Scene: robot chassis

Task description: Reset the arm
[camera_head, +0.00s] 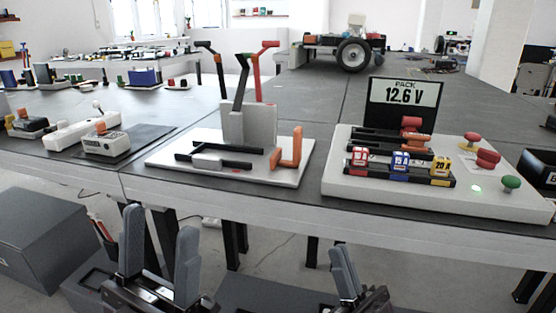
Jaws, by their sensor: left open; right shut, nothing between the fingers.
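My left gripper (158,262) is at the bottom of the head view, below the table's front edge. Its two grey fingers stand apart, with nothing between them. My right gripper (345,271) is at the bottom, right of centre, also below the table edge. Its fingers are together, with nothing held. Both grippers point upward and touch nothing that I can see. The arm links behind them are mostly out of view.
The grey table (225,199) has its front edge just beyond both grippers. On it stand a white lever board (300,172) and a white panel (345,183) with a "PACK 12.6 V" display (404,93), fuses and buttons. White devices (107,143) sit left. A grey box (45,240) is lower left.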

